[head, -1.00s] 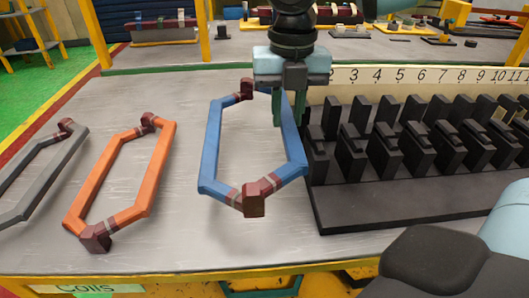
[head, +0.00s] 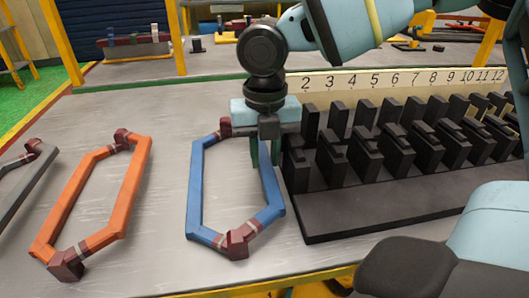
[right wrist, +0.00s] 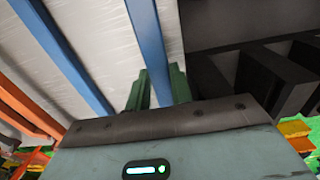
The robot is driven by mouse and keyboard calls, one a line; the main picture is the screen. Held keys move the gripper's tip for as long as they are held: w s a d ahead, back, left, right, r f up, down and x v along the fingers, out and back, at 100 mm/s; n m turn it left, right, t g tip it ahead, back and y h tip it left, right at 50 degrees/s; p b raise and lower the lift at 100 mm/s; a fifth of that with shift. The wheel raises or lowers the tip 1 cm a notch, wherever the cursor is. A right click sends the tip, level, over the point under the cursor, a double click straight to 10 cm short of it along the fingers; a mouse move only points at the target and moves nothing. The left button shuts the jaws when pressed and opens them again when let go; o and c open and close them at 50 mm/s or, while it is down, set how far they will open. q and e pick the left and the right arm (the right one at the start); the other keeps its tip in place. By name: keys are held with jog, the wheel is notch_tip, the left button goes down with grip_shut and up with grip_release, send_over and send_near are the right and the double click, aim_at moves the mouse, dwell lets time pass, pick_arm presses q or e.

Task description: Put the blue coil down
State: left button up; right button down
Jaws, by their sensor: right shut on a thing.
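The blue coil (head: 194,190) is a long six-sided loop with dark red ends, in the middle of the head view. It appears flat, at or just above the grey table top; I cannot tell whether it touches. My right gripper (head: 264,153) is above the coil's right long side, with its green fingers closed around that bar. In the right wrist view the fingers (right wrist: 158,86) straddle the blue bar (right wrist: 151,48). The palm hides the bar's near part there. My left gripper is not in view.
An orange coil (head: 131,185) and a grey coil (head: 22,190) lie to the left. The black slotted stator block (head: 340,222), with a numbered strip (head: 400,80) behind, stands close to the right of the blue coil. Bare table (head: 160,210) lies between the orange and blue coils.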

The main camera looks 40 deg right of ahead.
jog(key=c, duration=1.5)
grip_release()
notch_tip(320, 180, up, 12)
jog(key=shift+r+p, duration=0.1)
jog(key=shift+p, duration=1.1)
